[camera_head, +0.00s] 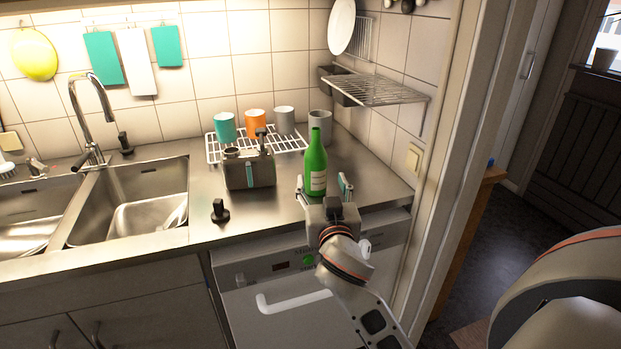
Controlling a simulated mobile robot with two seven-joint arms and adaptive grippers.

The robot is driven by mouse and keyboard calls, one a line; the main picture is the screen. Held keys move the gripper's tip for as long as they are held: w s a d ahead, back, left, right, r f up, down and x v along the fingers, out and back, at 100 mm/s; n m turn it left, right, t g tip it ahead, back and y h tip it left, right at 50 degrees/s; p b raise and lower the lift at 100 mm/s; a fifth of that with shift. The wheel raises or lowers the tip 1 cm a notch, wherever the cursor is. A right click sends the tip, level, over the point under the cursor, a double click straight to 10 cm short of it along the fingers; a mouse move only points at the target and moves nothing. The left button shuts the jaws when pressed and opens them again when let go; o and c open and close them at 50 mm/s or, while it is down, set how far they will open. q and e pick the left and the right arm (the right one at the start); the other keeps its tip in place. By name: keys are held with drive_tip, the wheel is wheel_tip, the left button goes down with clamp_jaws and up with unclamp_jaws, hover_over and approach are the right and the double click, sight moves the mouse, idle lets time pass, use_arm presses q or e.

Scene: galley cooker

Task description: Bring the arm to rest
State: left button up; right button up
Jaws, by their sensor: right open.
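My right gripper (323,188) is open at the front edge of the steel counter (384,184). Its two fingers are spread to the left and right of a green bottle (315,168) with a pale label. The bottle stands upright on the counter, and the picture does not show clearly whether any finger touches it. My right arm reaches up from the bottom right, in front of the dishwasher (245,276). My left gripper is not in view.
Behind the bottle, a white wire rack (213,157) holds a teal cup (225,127), an orange cup (256,122) and a grey cup (284,120). A grey caddy (249,173) stands left of the bottle. A wall shelf (378,90) juts out above. Sinks (128,200) lie left.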

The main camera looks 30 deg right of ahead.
drive_tip(key=s+a+f+n+g+y, duration=0.15)
drive_tip(key=s+f+n+g, duration=0.4)
drive_tip(key=s+f, duration=0.75)
drive_tip(key=s+f+n+g+y, duration=0.2)
drive_tip(key=s+f+n+g, duration=0.35)
drive_tip(key=s+f, duration=0.75)
drive_tip(key=w+a+f+m+t+y+p, duration=0.1)
drive_tip(key=a+f+t+y, duration=0.4)
drive_tip(key=a+f, duration=0.7)
drive_tip(key=w+a+y, duration=0.1)
drive_tip(key=a+y, duration=0.1)
drive_tip(key=a, duration=0.2)
drive_tip(key=shift+f, duration=0.15)
